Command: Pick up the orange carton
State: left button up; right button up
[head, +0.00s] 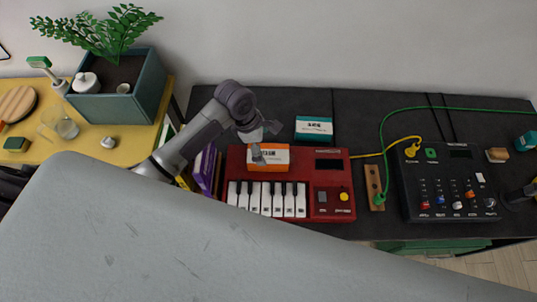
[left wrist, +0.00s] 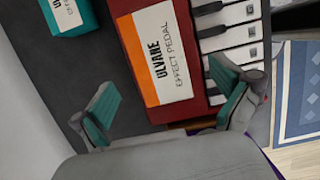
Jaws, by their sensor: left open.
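The orange carton (head: 268,157) has a white label and lies on the back left part of a red keyboard (head: 333,180), above its white keys. In the left wrist view the carton (left wrist: 163,55) shows its label, "ULVANE EFFECT PEDAL", and an orange edge. I cannot tell the exact height gap.
A teal carton (head: 314,129) stands behind the keyboard, close to the right of my left gripper. Purple books (head: 207,169) are left of the keyboard. A black mixer (head: 448,182), a wooden block (head: 375,184) and yellow and green cables lie to the right.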

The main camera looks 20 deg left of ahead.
aim_at(268, 153)
pick_arm(q)
jog(key=shift+x, duration=1.2)
jog(key=shift+p+x, duration=0.4)
jog(key=shift+x, duration=0.7)
jog(key=x, duration=0.2)
jog(key=shift+w+d+f, duration=0.1)
jog(key=shift+f, duration=0.1)
jog(key=shift+d+f, duration=0.1)
jog(key=shift+f, duration=0.35)
jog(key=c, duration=1.3)
jog(key=shift+c, duration=0.5)
pick_arm(e)
jog(key=shift+w+d+r, duration=0.15)
jog(key=shift+w+r, duration=0.35)
jog(key=shift+r, duration=0.05)
pick_arm(q)
jog(key=shift+w, duration=0.1)
